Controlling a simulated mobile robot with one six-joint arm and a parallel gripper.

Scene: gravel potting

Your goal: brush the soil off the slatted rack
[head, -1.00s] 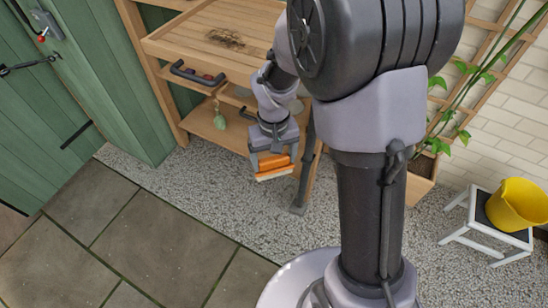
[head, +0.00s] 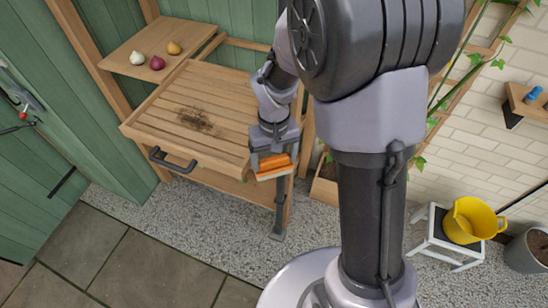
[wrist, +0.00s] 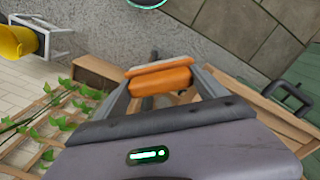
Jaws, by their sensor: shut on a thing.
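The slatted rack (head: 160,115) is a wooden slatted top on the bench, with a dark handle (head: 172,162) at its front edge. A patch of dark soil (head: 196,120) lies near the middle of its slats. My gripper (head: 273,165) is shut on an orange brush (head: 272,161) with a pale lower edge, to the right of the rack's right edge and apart from the soil. The orange brush (wrist: 160,80) also shows between the fingers in the wrist view.
Onions (head: 157,62) sit on a shelf behind the rack. A yellow bucket (head: 470,220) stands on a white stool (head: 432,238) at right. A wooden planter (head: 324,186) stands beside the bench. Gravel floor (head: 215,235) in front is clear.

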